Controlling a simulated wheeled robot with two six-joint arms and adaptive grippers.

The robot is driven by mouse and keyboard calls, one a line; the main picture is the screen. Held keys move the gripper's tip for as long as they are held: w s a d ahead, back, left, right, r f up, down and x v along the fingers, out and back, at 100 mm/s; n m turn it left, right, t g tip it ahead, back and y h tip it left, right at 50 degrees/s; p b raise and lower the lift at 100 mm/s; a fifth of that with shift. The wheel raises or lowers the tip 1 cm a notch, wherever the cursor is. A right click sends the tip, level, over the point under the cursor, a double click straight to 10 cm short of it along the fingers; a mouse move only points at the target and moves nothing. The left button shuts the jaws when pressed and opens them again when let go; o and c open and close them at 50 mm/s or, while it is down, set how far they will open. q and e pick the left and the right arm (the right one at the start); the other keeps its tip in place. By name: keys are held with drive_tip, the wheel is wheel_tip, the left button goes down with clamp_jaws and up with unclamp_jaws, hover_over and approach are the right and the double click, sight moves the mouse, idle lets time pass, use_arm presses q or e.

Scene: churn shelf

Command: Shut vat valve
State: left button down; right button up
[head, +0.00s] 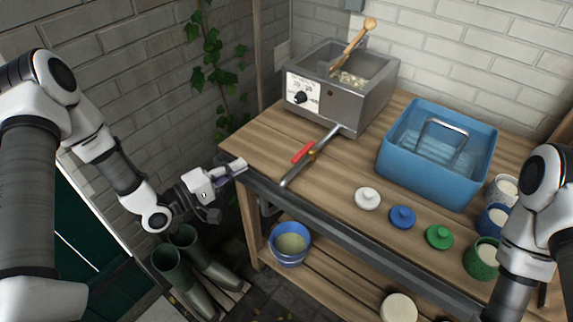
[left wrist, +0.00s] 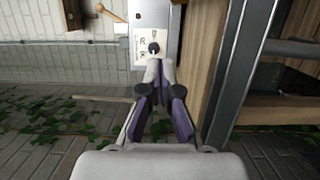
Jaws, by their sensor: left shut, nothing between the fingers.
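The metal vat (head: 365,105) stands at the back left of the wooden bench, with a paddle in it. A drain pipe (head: 326,141) runs from its base to the bench's front edge. The red valve handle (head: 302,153) lies about parallel to the pipe. My left gripper (head: 240,165) is shut and empty by the bench's left front corner, left of the handle and apart from it. In the left wrist view its closed fingers (left wrist: 160,72) point toward the vat's dial panel (left wrist: 146,35); the red handle does not show there. My right gripper is out of view.
A blue tub (head: 395,150) with a metal handle stands right of the pipe. White, blue and green lids (head: 402,217) lie along the front, with cups at the right. A blue bucket (head: 290,254) is below. Boots (head: 180,270) stand at left.

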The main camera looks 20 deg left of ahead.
sight(304, 153)
use_arm(q)
drive_tip(key=x, duration=0.4)
drive_tip(key=p+x, duration=0.1)
drive_tip(key=x, duration=0.4)
drive_tip(key=shift+w+d+r, duration=0.1)
drive_tip(key=shift+d+r, duration=0.1)
drive_tip(key=shift+d, duration=0.25)
drive_tip(key=d, duration=0.1)
drive_tip(key=s+d+p, duration=0.1)
drive_tip(key=d, duration=0.1)
drive_tip(key=shift+d, duration=0.1)
drive_tip(key=shift+s+d, duration=0.1)
drive_tip(key=shift+d, duration=0.15)
drive_tip(key=shift+f, duration=0.1)
drive_tip(key=shift+f, duration=0.1)
